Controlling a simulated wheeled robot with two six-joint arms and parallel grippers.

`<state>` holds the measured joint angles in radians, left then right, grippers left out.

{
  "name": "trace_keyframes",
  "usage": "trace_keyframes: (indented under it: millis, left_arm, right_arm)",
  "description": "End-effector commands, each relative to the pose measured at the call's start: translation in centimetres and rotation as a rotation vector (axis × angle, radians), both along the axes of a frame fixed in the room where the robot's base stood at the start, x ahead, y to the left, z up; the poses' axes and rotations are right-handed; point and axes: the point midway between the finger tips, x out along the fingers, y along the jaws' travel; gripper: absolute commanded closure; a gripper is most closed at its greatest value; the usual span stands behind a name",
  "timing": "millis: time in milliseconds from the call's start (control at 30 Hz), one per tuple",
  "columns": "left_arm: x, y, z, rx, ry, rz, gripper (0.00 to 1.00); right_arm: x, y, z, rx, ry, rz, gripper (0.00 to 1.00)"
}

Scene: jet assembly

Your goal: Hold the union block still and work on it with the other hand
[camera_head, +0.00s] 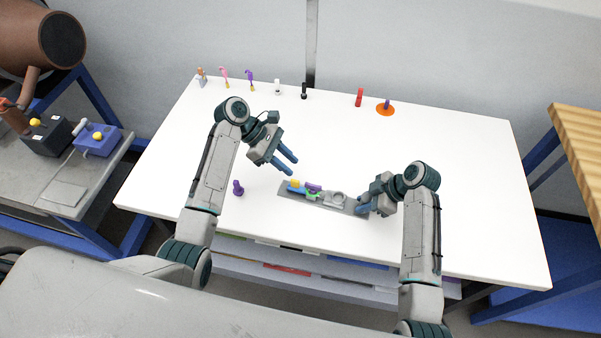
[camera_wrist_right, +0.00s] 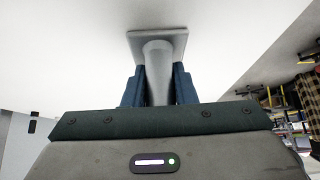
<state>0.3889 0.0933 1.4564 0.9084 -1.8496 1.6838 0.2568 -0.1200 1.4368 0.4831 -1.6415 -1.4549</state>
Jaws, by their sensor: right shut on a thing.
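A long grey block (camera_head: 350,206) lies near the middle front of the white table and bears small yellow, blue, green and purple parts and a grey ring (camera_head: 337,198). I cannot tell for sure which of these is the union block. My right gripper (camera_head: 364,205) is at the block's right end. In the right wrist view its blue fingers (camera_wrist_right: 159,88) are shut on a grey round part (camera_wrist_right: 158,65) with a flat grey plate at its far end. My left gripper (camera_head: 286,160) is open and empty, above the table behind the block's left end.
A purple peg-like part (camera_head: 238,188) stands left of the block. Several small parts line the back edge, with a red part (camera_head: 359,97) and an orange disc (camera_head: 385,110) toward the right. The table's right side (camera_head: 480,200) is clear.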

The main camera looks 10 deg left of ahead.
Motion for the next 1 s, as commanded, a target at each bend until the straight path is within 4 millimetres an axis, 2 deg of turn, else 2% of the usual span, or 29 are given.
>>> trace_keyframes:
  millis: [200, 633, 667, 767, 1000]
  left_arm:
    - [0.2, 1.8, 1.7, 0.001, 0.001, 0.001, 0.71]
    - [0.2, 2.0, 2.0, 0.0, 0.001, -0.001, 0.71]
    - [0.2, 2.0, 2.0, 0.0, 0.001, -0.001, 0.71]
    - [0.2, 2.0, 2.0, 0.0, 0.001, -0.001, 0.71]
    - [0.2, 2.0, 2.0, 0.0, 0.001, -0.001, 0.71]
  right_arm:
    - [0.0, 0.0, 0.0, 0.0, 0.0, 0.0, 1.0]
    - [0.0, 0.0, 0.0, 0.0, 0.0, 0.0, 1.0]
    - [0.0, 0.0, 0.0, 0.0, 0.0, 0.0, 0.69]
    - [0.0, 0.0, 0.0, 0.0, 0.0, 0.0, 0.5]
    - [0.0, 0.0, 0.0, 0.0, 0.0, 0.0, 0.5]
